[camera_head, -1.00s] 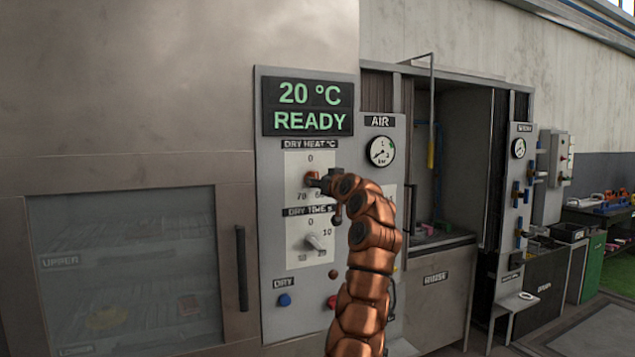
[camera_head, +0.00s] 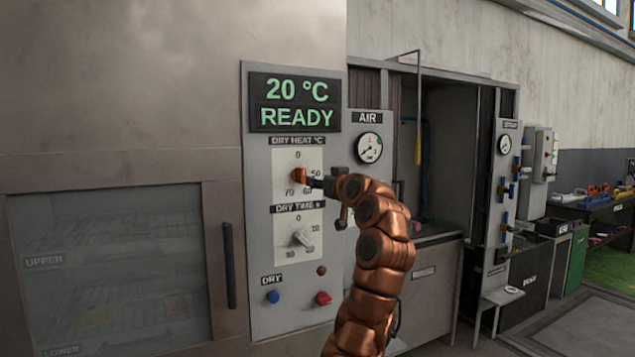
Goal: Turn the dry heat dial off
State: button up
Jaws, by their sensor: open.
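The dry heat dial (camera_head: 298,175) is a small orange knob on a pale plate under the label "DRY HEAT °C". A 0 stands above it, 50 to its right and 70 at its lower left. I cannot tell clearly which mark it points at. My gripper (camera_head: 314,182) is just right of the dial, pointing left at it, with its tips very close; I cannot tell whether they touch. It is open, and the plate's lower right marks are partly hidden behind it. The display (camera_head: 295,103) above reads "20 °C READY".
The white dry time dial (camera_head: 303,237) sits below, with a blue button (camera_head: 273,297) and a red button (camera_head: 323,298) under it. A glass oven door (camera_head: 110,275) with a dark handle (camera_head: 229,265) is at left. An air gauge (camera_head: 368,147) is at right.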

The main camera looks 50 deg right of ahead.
jog(key=shift+s+a, duration=0.15)
jog(key=shift+s, duration=0.3)
dwell(0.7)
